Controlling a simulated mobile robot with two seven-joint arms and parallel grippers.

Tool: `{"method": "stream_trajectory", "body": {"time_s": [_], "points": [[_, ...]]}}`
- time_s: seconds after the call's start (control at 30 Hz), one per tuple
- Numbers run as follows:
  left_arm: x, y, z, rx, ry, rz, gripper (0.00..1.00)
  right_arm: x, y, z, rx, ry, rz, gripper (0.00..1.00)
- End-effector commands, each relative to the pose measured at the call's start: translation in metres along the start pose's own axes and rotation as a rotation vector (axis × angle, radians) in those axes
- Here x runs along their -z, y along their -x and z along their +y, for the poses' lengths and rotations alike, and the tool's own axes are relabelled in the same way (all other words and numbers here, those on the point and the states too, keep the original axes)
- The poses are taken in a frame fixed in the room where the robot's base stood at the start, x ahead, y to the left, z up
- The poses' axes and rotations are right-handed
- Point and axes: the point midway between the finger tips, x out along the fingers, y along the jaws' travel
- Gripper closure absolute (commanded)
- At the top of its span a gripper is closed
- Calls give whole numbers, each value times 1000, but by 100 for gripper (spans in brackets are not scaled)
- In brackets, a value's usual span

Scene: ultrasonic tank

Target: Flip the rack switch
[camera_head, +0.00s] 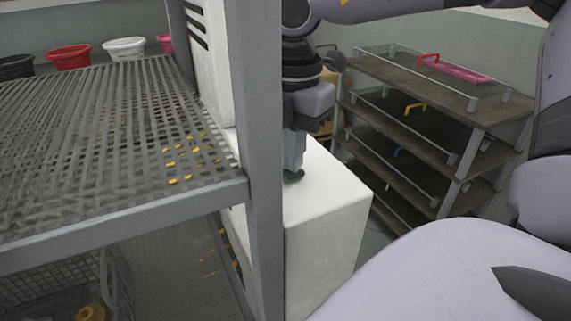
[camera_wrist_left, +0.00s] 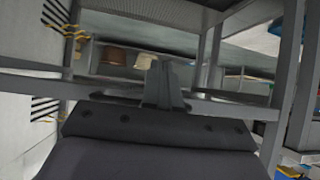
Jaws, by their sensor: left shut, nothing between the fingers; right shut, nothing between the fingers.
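I cannot make out the rack switch in either view. A white box-like unit (camera_head: 325,225) stands behind a grey metal post (camera_head: 258,120) in the head view; the post hides its left side. My right gripper (camera_head: 293,174) points down, shut and empty, at the top of this white unit beside the post. I cannot tell whether it touches the unit. My left gripper (camera_wrist_left: 164,88) is shut and empty in the left wrist view, in front of grey frame bars. It does not show in the head view.
A perforated grey shelf (camera_head: 90,145) fills the left of the head view. Red (camera_head: 69,57) and white (camera_head: 124,48) buckets stand behind it. A wire basket (camera_head: 60,270) sits below. A multi-tier shelf (camera_head: 440,90) with coloured-handled trays stands at the right.

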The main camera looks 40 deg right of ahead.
Motion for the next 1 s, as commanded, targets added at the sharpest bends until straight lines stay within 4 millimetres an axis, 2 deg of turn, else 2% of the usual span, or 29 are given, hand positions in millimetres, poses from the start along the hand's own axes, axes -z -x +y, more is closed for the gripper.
{"method": "stream_trajectory", "body": {"time_s": [0.6,1.0], "points": [[-7,-5,0,0,0,-1,100,0,-8,0,1,0,0,100],[7,6,0,0,0,-1,100,0,23,0,0,-1,0,100]]}}
